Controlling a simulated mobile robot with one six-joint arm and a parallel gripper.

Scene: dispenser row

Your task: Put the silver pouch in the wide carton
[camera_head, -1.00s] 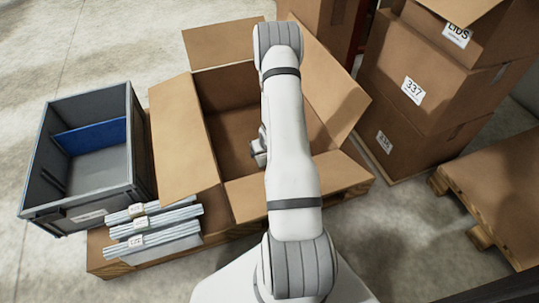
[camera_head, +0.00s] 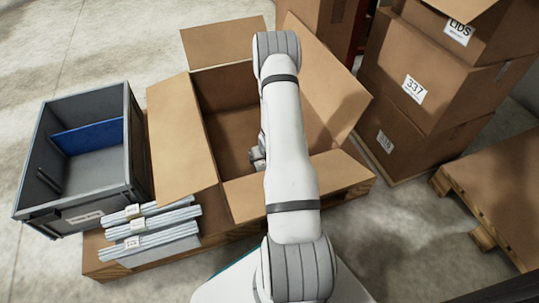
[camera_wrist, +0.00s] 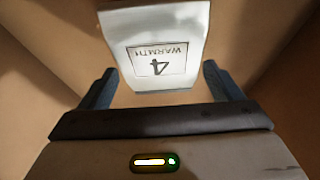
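The silver pouch (camera_wrist: 160,45) shows in the wrist view, pale and shiny, with a label reading "4 WARMTH" upside down. It is just beyond and between the fingers of my gripper (camera_wrist: 160,72), which are apart, with brown carton showing between the fingers and the pouch's lower end. The pouch is hidden in the head view. My gripper (camera_head: 257,155) is inside the open wide carton (camera_head: 228,135), partly hidden by my arm. The carton's flaps are spread outward. Whether the pouch rests on the carton floor I cannot tell.
A grey tote (camera_head: 40,190) with a blue divider stands left of the carton. Several folded flat packs (camera_head: 150,228) lie on the pallet (camera_head: 110,262) in front. Stacked brown boxes (camera_head: 405,115) stand to the right, near another pallet (camera_head: 495,190).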

